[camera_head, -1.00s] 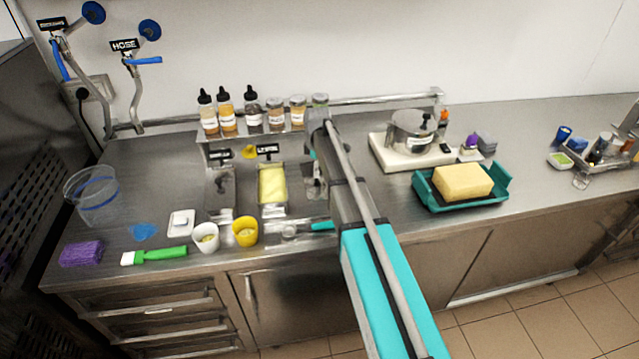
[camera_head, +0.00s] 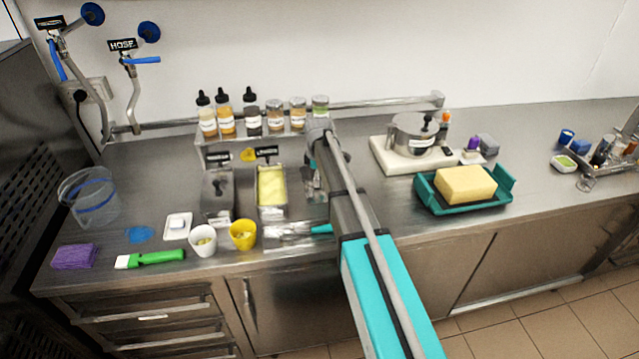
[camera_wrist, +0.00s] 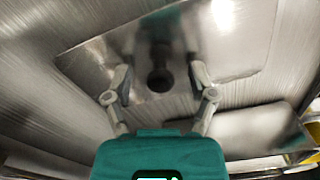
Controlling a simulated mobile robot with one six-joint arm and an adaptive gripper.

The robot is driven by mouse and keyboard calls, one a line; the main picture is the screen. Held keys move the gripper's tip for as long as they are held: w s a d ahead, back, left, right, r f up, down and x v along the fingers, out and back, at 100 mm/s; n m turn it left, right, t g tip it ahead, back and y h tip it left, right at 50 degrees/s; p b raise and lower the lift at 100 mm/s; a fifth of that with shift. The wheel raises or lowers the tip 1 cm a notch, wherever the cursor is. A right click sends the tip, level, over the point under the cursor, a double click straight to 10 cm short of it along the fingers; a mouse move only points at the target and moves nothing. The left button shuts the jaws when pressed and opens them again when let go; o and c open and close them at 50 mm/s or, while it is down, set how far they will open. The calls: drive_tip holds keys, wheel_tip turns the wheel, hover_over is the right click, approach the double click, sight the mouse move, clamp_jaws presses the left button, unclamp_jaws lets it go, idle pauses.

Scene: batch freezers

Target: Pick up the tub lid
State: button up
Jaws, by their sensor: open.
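In the wrist view, a shiny metal tub lid (camera_wrist: 200,60) with a dark round knob (camera_wrist: 160,80) lies below my gripper (camera_wrist: 160,82). The two fingers are open, one on each side of the knob, with visible gaps. I cannot tell how far above the lid they are. In the head view, my arm hides most of my gripper (camera_head: 313,178), which is at the right end of the row of counter tubs. A metal-covered tub (camera_head: 217,195) is at the left of that row, and an open tub with yellow contents (camera_head: 271,185) is in the middle.
A shelf of bottles and jars (camera_head: 265,130) stands behind the tubs. White (camera_head: 202,241) and yellow (camera_head: 243,234) cups stand in front. A teal tray (camera_head: 430,195) with a yellow block and a pot (camera_head: 412,135) on a pale base are to the right.

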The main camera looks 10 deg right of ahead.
clamp_jaws()
drive_tip(key=shift+r, duration=0.1)
idle(0.4)
wheel_tip(320, 180, up, 3)
drive_tip(key=p, duration=0.2)
drive_tip(key=shift+f+p, duration=0.2)
drive_tip(key=shift+p, duration=0.15)
drive_tip(key=s+a+r+p, duration=0.4)
drive_tip(key=s+r+p, duration=0.6)
drive_tip(key=s, duration=0.3)
drive_tip(key=shift+s, duration=0.25)
drive_tip(key=shift+d+r, duration=0.1)
drive_tip(key=shift+w, duration=0.1)
